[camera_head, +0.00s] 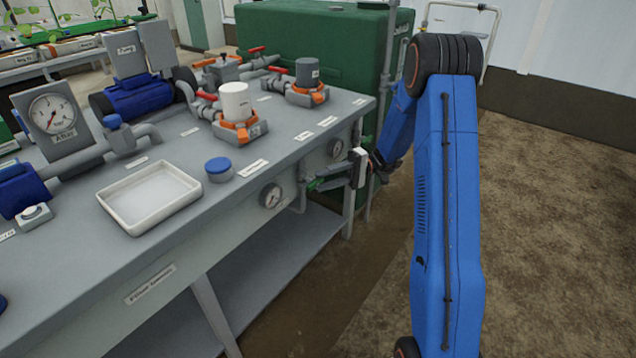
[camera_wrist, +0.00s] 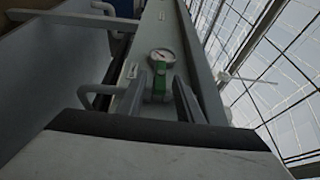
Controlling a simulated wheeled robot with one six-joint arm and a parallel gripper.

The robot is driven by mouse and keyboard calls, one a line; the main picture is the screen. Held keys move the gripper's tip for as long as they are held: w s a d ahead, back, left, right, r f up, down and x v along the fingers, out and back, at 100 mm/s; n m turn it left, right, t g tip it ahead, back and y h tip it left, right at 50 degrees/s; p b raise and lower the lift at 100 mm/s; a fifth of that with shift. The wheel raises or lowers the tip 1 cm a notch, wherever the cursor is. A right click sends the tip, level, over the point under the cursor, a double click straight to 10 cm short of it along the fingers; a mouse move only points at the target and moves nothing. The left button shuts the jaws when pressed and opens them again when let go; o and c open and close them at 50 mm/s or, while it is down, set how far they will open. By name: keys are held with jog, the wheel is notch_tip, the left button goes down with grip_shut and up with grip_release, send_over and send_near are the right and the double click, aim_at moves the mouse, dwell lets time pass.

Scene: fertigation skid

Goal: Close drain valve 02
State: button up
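A green valve handle (camera_wrist: 159,82) shows in the wrist view, just in front of a round gauge on the grey panel. My gripper (camera_wrist: 160,92) is open, with one dark finger on each side of the handle. I cannot tell whether either finger touches it. In the head view my gripper (camera_head: 325,180) is at the bench's front face, between two gauges, where a bit of green (camera_head: 314,184) shows among the fingers. The valve body is mostly hidden, and no label that reads drain valve 02 is legible.
Gauges (camera_head: 271,195) (camera_head: 335,147) and a bent grey pipe (camera_head: 301,194) stick out of the bench front. A white tray (camera_head: 117,213), a blue-capped jar (camera_head: 219,170) and red-handled valves (camera_head: 207,96) are on the bench top. The floor at the right is clear.

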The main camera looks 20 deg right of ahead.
jog(key=v, duration=1.4)
jog(key=shift+d, duration=0.3)
jog(key=shift+w, duration=0.1)
jog(key=s+a+r+m+h, duration=0.1)
jog(key=s+a+r+h, duration=0.45)
jog(key=s, duration=0.25)
jog(key=s+a+r+h, duration=0.45)
jog(key=s+a, duration=0.25)
jog(key=s, duration=0.2)
jog(key=s+d+r+m+t+h, duration=0.1)
jog(key=s+t+h, duration=0.7)
jog(key=s, duration=1.2)
jog(key=shift+s+d+r+m+t, duration=0.2)
jog(key=shift+s+d+m+t, duration=0.1)
jog(key=shift+s+d+t, duration=0.15)
jog(key=shift+w+a, duration=0.1)
jog(key=shift+a, duration=0.05)
